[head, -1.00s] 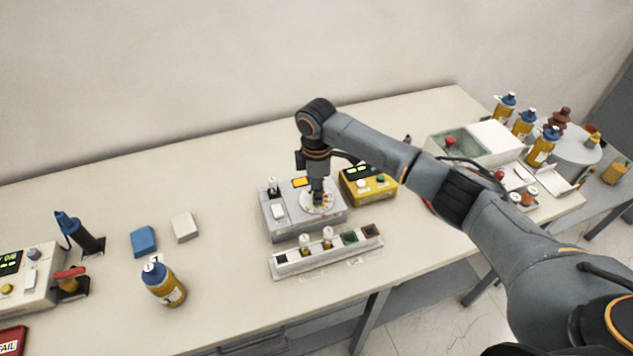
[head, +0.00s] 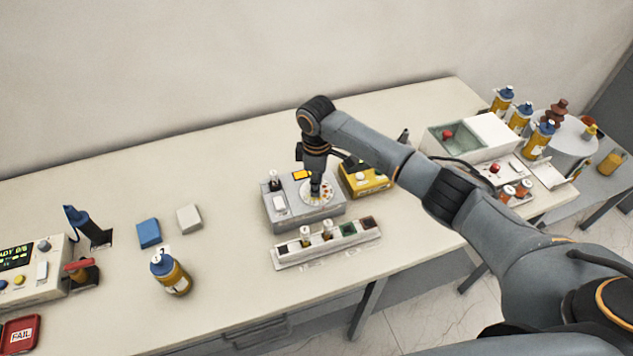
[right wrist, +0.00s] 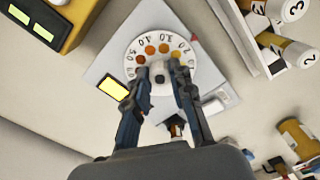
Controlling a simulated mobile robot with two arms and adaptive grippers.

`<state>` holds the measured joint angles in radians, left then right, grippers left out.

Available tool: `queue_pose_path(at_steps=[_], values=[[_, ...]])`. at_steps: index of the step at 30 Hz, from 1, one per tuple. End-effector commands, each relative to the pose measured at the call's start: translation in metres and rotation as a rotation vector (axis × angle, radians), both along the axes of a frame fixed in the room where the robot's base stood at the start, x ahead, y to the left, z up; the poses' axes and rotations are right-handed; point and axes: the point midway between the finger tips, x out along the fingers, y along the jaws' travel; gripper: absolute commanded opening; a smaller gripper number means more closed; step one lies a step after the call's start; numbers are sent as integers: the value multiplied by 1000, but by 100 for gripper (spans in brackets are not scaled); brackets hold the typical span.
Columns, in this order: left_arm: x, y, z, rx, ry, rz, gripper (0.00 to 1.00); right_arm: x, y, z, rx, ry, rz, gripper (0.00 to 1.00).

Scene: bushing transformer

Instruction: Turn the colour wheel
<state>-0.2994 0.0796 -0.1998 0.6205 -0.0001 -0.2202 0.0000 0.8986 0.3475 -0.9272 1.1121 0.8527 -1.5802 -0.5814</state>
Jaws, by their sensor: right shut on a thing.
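The colour wheel (right wrist: 160,48) is a white disc with printed numbers and a ring of orange and yellow dots, on top of a grey box (head: 290,212). In the head view the wheel (head: 330,192) is partly covered by my right gripper (head: 316,192), which points down onto it. The fingers hide the near part of the wheel. A red pointer (right wrist: 194,38) sits beside the wheel's rim. My left gripper does not show.
A yellow box (head: 366,180) stands close to the right of the grey box. A white rack (head: 330,247) with vials lies in front. A bottle (head: 170,272) and two blocks stand left. The table between them is clear.

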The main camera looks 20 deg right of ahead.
Motion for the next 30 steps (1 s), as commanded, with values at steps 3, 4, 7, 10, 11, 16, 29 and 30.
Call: queue_pose_path(at_steps=[3, 4, 7, 10, 11, 16, 29, 30], values=[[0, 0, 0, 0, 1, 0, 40, -1, 0, -1, -1, 3, 1, 39], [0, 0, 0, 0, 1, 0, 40, -1, 0, -1, -1, 3, 1, 45], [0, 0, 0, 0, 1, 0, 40, -1, 0, -1, 0, 2, 1, 46], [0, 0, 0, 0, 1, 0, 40, 0, 0, -1, 0, 1, 1, 46], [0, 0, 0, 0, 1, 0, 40, 0, 0, -1, 0, 1, 1, 46], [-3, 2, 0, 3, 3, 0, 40, 1, 0, 6, 1, -2, 2, 46], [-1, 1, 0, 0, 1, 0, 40, 1, 0, 89, 1, -3, 1, 46], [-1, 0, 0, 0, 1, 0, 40, 1, 0, 96, 0, -1, 1, 46]])
